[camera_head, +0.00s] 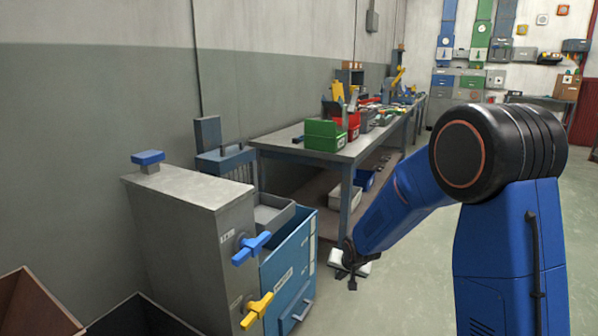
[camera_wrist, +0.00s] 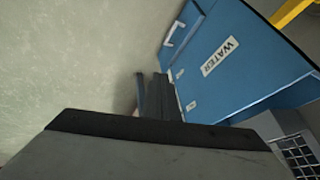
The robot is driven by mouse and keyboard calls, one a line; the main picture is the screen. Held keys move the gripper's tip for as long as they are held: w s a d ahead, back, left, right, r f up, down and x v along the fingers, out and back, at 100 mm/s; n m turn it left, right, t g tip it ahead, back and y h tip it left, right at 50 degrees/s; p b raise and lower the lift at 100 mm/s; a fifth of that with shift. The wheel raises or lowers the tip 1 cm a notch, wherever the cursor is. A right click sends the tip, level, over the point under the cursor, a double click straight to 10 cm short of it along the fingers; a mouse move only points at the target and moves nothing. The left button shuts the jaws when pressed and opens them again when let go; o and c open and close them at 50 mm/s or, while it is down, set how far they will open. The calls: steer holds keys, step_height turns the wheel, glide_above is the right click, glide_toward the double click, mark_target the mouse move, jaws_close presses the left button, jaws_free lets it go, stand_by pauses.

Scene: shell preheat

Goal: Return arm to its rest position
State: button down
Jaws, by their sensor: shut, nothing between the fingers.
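My blue arm reaches from the right side of the head view down toward the floor. My gripper (camera_head: 351,274) is at its far end, low and in front of the workbench, to the right of the blue cabinet. In the wrist view my gripper's dark fingers (camera_wrist: 160,97) are together with nothing between them. The fingers point over the bare floor beside the blue cabinet (camera_wrist: 235,50), whose label reads WATER. The blue cabinet also shows in the head view (camera_head: 290,262).
A grey metal cabinet (camera_head: 185,205) with a blue handle (camera_head: 251,247) and a yellow handle (camera_head: 257,310) stands at left. A workbench (camera_head: 290,147) with green and red bins runs behind. A white object (camera_head: 362,268) lies by my gripper.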

steer(key=s+d+r+n, duration=0.1)
steer(key=s+d+r, duration=0.2)
steer(key=s+r, duration=0.3)
steer(key=s+d+r+h, duration=0.1)
steer(key=s+d+r, duration=0.3)
steer(key=s+r, duration=0.25)
steer(key=s+d+r+n, duration=0.1)
steer(key=s+d+r, duration=0.2)
steer(key=s+r, duration=0.3)
steer(key=s+d+r, duration=0.1)
steer(key=s+d, duration=0.1)
steer(key=s, duration=1)
steer(key=s+d+r+n+g, duration=0.1)
steer(key=s+d+r, duration=0.1)
steer(key=s, duration=1.1)
steer(key=shift+s+d+g, duration=0.25)
steer(key=shift+d+g, duration=0.05)
